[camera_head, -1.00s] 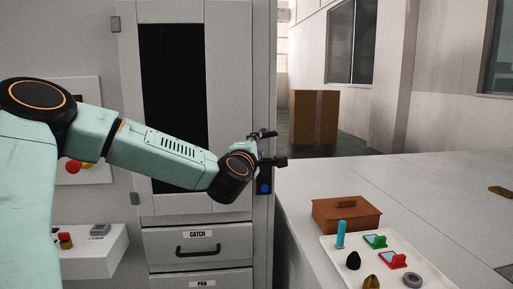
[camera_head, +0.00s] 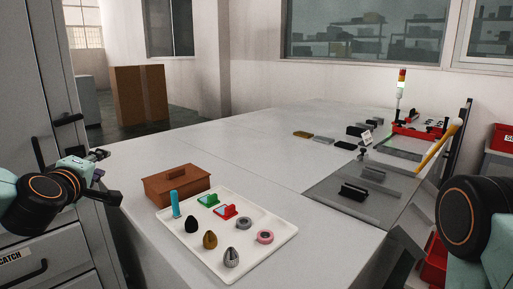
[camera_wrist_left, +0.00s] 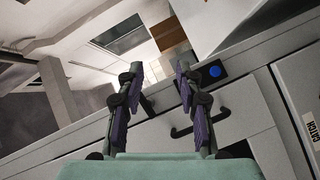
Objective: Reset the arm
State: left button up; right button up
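My left arm comes in at the left edge of the head view. Its left gripper (camera_head: 108,177) has its two fingers spread and nothing between them, in front of the right edge of the grey cabinet (camera_head: 85,230). In the left wrist view the left gripper (camera_wrist_left: 158,78) also shows open, its purple-padded fingers well apart and empty. My right arm shows only as a dark joint (camera_head: 472,218) at the right edge; its gripper is out of view.
A white tray (camera_head: 281,246) with several small objects and a brown lidded box (camera_head: 178,186) stand on the large grey table. A blue button (camera_wrist_left: 215,71) is on the cabinet near the left gripper. Black fixtures (camera_head: 360,193) stand at the right.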

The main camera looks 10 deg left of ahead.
pick_arm(q)
jog(key=s+d+f+m+g+h+b, duration=0.1)
jog(key=s+d+f+m+g, duration=0.25)
jog(key=f, duration=0.55)
jog(key=s+d+f+m+g+h, duration=0.1)
jog(key=s+d+f+m+h, duration=0.15)
jog(key=s+d+f, duration=0.5)
jog(key=s+d+f+m+g+h+b, duration=0.1)
jog(key=d+f+m+g, duration=0.25)
jog(key=f, duration=0.75)
jog(key=s+d+f+m+g, duration=0.1)
jog(key=s+f+m+g, duration=0.1)
jog(key=s+f, duration=0.4)
jog(key=s+d+f+m+g+b, duration=0.1)
jog(key=s+f, duration=0.4)
jog(key=s, duration=0.7)
jog(key=s+d+f+m+g, duration=0.2)
jog(key=s+f, duration=0.4)
jog(key=s, duration=0.3)
jog(key=m+g, duration=0.1)
jog(key=g, duration=0.1)
jog(key=shift+s+d+f+g+b, duration=0.2)
jog(key=shift+d+f+g+b, duration=0.1)
jog(key=shift+d+f, duration=0.05)
pick_arm(e)
notch_tip(320, 180, down, 4)
jog(key=shift+w+r, duration=0.1)
jog(key=shift+r, duration=0.05)
jog(key=shift+c, duration=0.5)
